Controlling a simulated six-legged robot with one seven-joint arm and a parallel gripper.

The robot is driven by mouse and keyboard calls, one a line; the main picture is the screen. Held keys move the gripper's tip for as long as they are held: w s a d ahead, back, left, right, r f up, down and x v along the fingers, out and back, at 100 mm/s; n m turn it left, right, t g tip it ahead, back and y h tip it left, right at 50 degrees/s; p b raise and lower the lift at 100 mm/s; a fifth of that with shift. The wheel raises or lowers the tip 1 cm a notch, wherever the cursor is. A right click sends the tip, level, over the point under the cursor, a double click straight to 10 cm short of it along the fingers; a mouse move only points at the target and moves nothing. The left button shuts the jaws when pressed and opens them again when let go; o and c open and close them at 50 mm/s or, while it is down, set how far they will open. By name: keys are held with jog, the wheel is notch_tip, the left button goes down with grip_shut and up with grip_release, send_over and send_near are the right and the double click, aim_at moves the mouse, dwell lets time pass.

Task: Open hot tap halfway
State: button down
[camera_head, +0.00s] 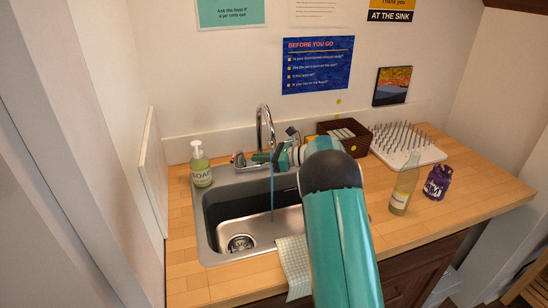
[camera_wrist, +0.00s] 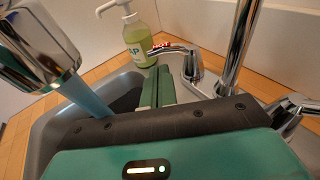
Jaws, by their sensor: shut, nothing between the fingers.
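The hot tap (camera_wrist: 192,65) is a chrome lever with a red HOT label, left of the tall chrome spout's base. Its lever points left in the wrist view. The hot tap also shows in the head view (camera_head: 238,160) at the sink's back edge. My gripper (camera_wrist: 162,72) has its green fingers shut and empty, with the tips just in front of the lever; I cannot tell if they touch. In the head view my gripper (camera_head: 262,157) is beside the spout (camera_head: 262,113). A bluish water stream (camera_head: 272,205) falls from the spout into the basin.
A soap bottle (camera_head: 200,165) stands close left of the hot tap. The second tap handle (camera_wrist: 292,112) is right of the spout. A basket (camera_head: 356,146), a drying rack (camera_head: 425,155), a bottle (camera_head: 402,190) and a purple jar (camera_head: 437,183) stand right. A cloth (camera_head: 293,262) hangs over the front edge.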

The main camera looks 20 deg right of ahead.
aim_at(236, 158)
jog(key=x, duration=0.5)
jog(key=shift+w+a+f, duration=0.15)
jog(key=shift+w+a, duration=0.05)
jog(key=shift+a, duration=0.15)
jog(key=shift+a+m+t+h, duration=0.4)
jog(key=shift+m+t, duration=0.1)
jog(key=shift+t, duration=0.1)
jog(key=shift+a, duration=0.25)
